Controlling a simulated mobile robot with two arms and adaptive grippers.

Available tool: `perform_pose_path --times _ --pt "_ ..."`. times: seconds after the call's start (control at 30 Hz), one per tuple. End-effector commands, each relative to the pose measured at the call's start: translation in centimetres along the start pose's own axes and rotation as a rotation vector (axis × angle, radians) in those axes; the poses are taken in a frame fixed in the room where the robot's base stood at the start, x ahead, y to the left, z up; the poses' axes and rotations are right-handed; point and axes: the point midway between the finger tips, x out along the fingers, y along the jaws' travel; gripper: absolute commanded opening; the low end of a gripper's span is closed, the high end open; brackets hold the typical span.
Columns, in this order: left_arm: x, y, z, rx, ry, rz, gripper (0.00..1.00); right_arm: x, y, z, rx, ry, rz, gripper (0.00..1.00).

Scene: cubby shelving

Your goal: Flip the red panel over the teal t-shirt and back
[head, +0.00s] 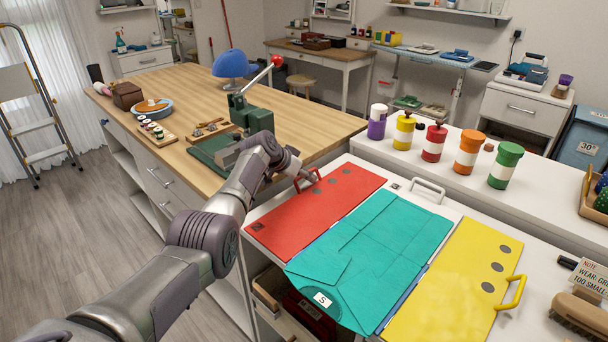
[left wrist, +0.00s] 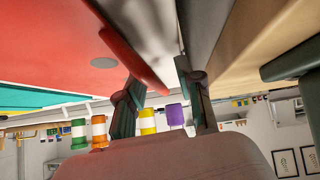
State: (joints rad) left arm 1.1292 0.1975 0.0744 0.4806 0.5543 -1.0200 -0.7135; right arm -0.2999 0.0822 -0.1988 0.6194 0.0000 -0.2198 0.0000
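The red panel (head: 318,205) lies flat at the left of the folding board, with a red handle (head: 314,174) at its far left edge. The teal t-shirt (head: 370,250) lies flat and folded in on the middle, its collar toward me. The yellow panel (head: 455,285) lies flat at the right. My left gripper (head: 301,178) is down at the red handle. In the left wrist view its fingers (left wrist: 165,95) are apart, with the red handle (left wrist: 135,62) close by one finger; I cannot tell if they touch. My right gripper is not in view.
A green press (head: 245,125) with a red-knobbed lever stands on the wooden counter (head: 180,85), close behind my left arm. Several coloured jars (head: 433,142) line the white shelf behind the board. A brush (head: 580,315) lies at the right.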

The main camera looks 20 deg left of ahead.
Motion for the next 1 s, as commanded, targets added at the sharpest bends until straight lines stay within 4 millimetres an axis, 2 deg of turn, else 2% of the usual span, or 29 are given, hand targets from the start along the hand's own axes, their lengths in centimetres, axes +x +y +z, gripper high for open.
perform_pose_path --times 0.17,0.37,0.47,0.9,1.0 --pt "-0.4 -0.1 0.0 0.001 0.001 0.0 0.36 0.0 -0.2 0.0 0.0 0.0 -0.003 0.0" --pt "-2.0 -0.1 0.0 0.002 0.003 -0.001 0.36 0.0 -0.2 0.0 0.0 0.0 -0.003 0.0" --pt "-3.2 0.0 0.1 0.003 0.0 -0.002 0.36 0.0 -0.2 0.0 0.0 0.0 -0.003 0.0" --pt "-10.3 -0.1 0.0 0.001 0.002 -0.003 0.36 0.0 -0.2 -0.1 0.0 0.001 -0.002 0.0" --pt "-11.3 -0.1 0.0 0.0 0.001 -0.002 0.36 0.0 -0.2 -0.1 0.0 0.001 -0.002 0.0"
